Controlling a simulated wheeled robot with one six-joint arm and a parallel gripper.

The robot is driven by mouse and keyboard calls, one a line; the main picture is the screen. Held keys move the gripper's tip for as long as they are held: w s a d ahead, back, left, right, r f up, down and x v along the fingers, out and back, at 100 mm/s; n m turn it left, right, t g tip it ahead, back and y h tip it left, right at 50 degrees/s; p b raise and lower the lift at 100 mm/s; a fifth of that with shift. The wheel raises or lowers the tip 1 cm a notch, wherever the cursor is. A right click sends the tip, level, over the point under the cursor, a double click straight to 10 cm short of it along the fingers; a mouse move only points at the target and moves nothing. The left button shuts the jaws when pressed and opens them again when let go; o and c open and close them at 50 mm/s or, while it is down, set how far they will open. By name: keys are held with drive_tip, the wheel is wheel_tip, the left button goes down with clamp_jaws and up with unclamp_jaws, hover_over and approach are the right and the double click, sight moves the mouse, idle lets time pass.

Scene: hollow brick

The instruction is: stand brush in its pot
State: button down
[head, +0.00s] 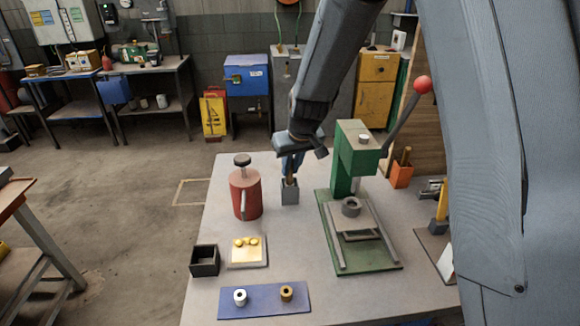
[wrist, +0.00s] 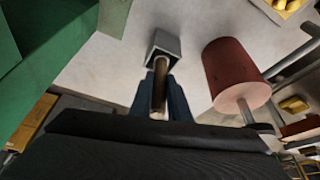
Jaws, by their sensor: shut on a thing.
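The brush (wrist: 159,82) is a thin brown rod, held between the blue fingers of my gripper (wrist: 161,92). In the head view my gripper (head: 291,168) is above the grey square pot (head: 290,193), pointing down. The brush is roughly upright there, with its lower end at the pot's mouth. The pot also shows in the wrist view (wrist: 176,42), with the brush's far end at or inside its opening. I cannot tell how deep the end is. The brush's upper part is hidden by my gripper.
A red cylinder with a black knob (head: 245,194) stands close left of the pot. A green press (head: 355,160) with a red-tipped lever stands right. An orange container (head: 401,174) is behind it. A black box (head: 205,260) and blue mat (head: 263,301) are nearer the front.

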drive_tip(key=shift+f, duration=0.4)
drive_tip(key=c, duration=1.6)
unclamp_jaws()
drive_tip(key=shift+r, duration=0.1)
drive_tip(key=shift+b+v, duration=1.05)
drive_tip(key=shift+v, duration=2.8)
